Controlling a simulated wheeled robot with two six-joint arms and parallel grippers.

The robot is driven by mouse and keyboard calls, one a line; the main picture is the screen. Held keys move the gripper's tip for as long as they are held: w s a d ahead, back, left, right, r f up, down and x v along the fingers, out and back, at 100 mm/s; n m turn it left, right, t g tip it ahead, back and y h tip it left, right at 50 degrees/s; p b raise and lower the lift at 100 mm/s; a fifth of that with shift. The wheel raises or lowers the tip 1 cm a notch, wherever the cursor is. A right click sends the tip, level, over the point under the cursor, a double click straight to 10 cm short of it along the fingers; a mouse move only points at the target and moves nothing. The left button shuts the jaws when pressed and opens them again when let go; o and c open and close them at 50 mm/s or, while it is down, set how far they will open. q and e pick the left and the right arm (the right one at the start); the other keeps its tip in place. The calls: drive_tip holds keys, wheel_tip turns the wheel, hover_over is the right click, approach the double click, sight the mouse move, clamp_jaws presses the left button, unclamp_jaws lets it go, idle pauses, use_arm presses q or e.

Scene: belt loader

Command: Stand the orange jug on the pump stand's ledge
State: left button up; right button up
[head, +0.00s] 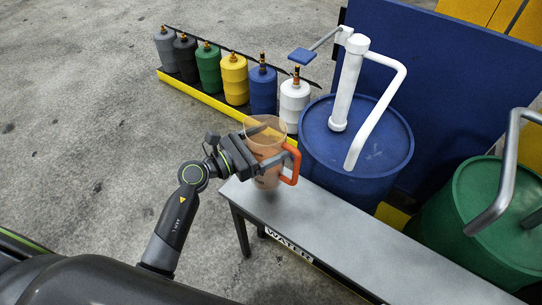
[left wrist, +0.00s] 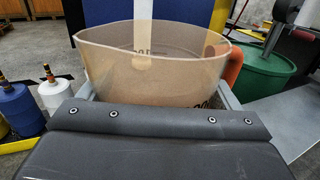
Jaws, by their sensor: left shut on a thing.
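The orange jug (head: 266,180) is a see-through, tan-orange jug with a solid orange handle (head: 291,165) on its right side. It is upright at the left end of the pump stand's grey ledge (head: 330,230). My left gripper (head: 270,148) is shut on the jug's body from the left. I cannot tell whether the jug's base touches the ledge or hangs just above it. In the left wrist view the jug (left wrist: 150,75) fills the space beyond the gripper, and its lower part is hidden. My right gripper is not in view.
A blue drum (head: 335,150) with a white pump (head: 348,85) and bent spout stands behind the ledge. A green drum (head: 480,200) with a grey pipe is at the right. Several coloured bottles (head: 235,78) line a yellow-edged rack (head: 205,97). The ledge right of the jug is clear.

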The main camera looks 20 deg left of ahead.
use_arm(q)
wheel_tip(320, 180, down, 4)
drive_tip(key=shift+f+b, duration=0.25)
drive_tip(key=shift+b, duration=0.5)
drive_tip(key=o, duration=1.5)
drive_tip(key=shift+o, duration=0.9)
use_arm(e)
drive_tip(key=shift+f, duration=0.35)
use_arm(q)
drive_tip(key=shift+r, duration=0.1)
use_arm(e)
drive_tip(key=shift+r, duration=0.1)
